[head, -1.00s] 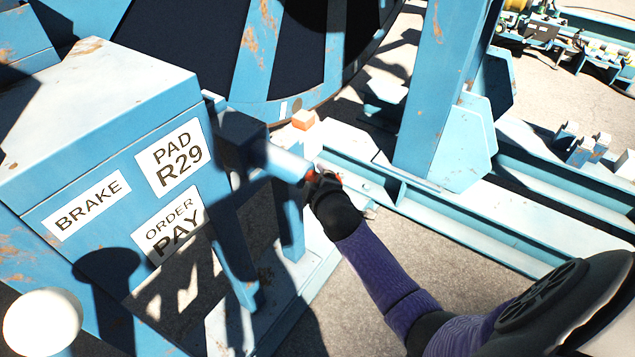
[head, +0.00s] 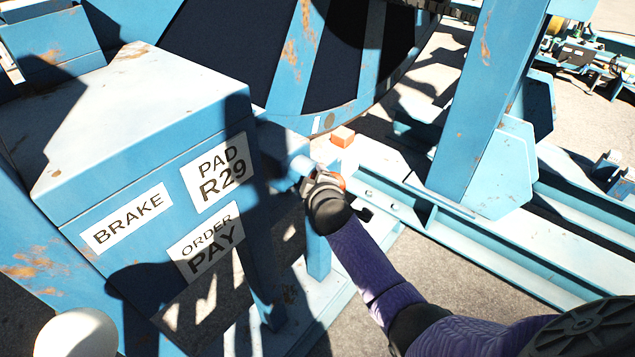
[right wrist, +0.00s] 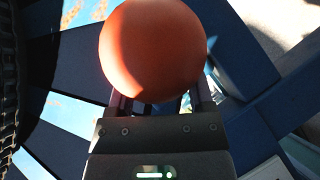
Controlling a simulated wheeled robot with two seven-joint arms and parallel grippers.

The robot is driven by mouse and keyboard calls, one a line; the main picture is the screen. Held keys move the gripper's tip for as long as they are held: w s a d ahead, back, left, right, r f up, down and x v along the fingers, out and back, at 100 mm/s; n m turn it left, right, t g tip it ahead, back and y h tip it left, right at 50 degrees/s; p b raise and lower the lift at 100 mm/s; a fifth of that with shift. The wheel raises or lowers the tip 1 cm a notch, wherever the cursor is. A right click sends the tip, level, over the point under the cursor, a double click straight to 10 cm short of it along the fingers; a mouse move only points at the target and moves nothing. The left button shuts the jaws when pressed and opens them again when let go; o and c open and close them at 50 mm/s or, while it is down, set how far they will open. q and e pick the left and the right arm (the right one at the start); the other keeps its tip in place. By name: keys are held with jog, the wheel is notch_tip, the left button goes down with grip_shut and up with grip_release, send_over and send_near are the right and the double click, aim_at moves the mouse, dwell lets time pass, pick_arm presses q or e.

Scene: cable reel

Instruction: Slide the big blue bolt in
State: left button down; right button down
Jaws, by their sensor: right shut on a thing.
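The big blue bolt (head: 297,164) is a light blue cylinder. A short length of it shows between its dark, shaded housing and my right gripper. My right gripper (head: 322,182) is at the bolt's outer end, beside the brake cabinet. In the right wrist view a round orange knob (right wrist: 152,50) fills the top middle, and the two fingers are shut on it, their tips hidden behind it. A little orange shows at the gripper in the head view too. How far the bolt reaches inside the housing is hidden. My left gripper is not in view.
The blue brake cabinet (head: 130,150) with white labels stands close left of my gripper. The large reel (head: 345,105) is behind. A small orange block (head: 342,136) sits just beyond the gripper. A blue upright (head: 480,100) and base rails (head: 500,240) lie to the right.

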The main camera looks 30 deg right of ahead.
jog(key=shift+c, duration=1.4)
grip_release()
jog(key=shift+s+d+f, duration=0.1)
jog(key=shift+d+f, duration=0.05)
jog(key=shift+o, duration=1.4)
jog(key=shift+d, duration=0.25)
jog(key=shift+a, duration=0.15)
jog(key=shift+s+a+r+p, duration=0.1)
jog(key=shift+s+r+p, duration=0.2)
jog(key=shift+p, duration=0.1)
jog(key=p+v, duration=0.4)
jog(key=v, duration=0.5)
jog(key=shift+f, duration=0.15)
